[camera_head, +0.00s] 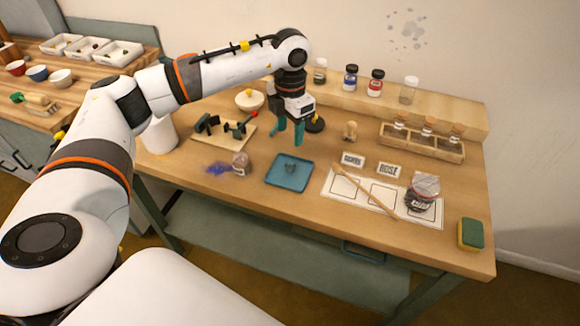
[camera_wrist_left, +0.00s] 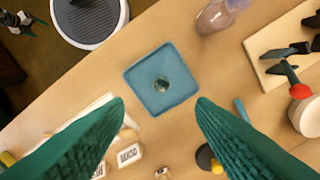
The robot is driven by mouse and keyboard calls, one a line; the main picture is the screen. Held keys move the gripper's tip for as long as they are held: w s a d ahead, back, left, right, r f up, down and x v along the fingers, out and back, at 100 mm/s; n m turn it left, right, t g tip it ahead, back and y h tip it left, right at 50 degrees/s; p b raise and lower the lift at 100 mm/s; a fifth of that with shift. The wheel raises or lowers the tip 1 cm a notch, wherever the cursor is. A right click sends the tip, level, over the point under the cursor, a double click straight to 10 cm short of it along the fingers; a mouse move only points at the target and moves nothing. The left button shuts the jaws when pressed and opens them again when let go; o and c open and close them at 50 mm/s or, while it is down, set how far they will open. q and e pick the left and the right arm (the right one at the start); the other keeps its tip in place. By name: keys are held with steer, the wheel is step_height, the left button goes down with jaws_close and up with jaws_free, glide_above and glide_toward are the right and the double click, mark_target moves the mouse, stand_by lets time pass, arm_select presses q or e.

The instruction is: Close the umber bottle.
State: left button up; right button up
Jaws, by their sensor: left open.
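No bottle has a label I can read as umber, so I cannot tell which one it is. A clear jar with dark contents (camera_head: 423,190) is at the right of the table. A small dark round piece (camera_wrist_left: 161,86) lies in the teal tray (camera_head: 276,179). My left gripper (camera_head: 288,142) is open and empty, pointing down above the table by the tray's far side. My right gripper is out of view.
Several bottles, including a blue-labelled one (camera_head: 350,78) and a red-labelled one (camera_head: 375,84), stand on the back shelf. A wooden rack (camera_head: 420,147) holds corked vials. A brush (camera_head: 367,191) lies on a sheet. A sponge (camera_head: 470,234) is near the right edge.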

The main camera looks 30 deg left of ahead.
arm_select(q)
steer(key=p, duration=0.2)
glide_above(289, 165)
step_height(289, 165, down, 6)
steer(key=shift+d+r, duration=0.15)
steer(key=shift+r, duration=0.1)
steer(key=shift+f, duration=0.45)
steer(key=shift+f, duration=0.2)
step_height(289, 165, down, 4)
steer(key=shift+r+p, duration=0.2)
steer(key=shift+p, duration=0.55)
steer(key=shift+f, duration=0.6)
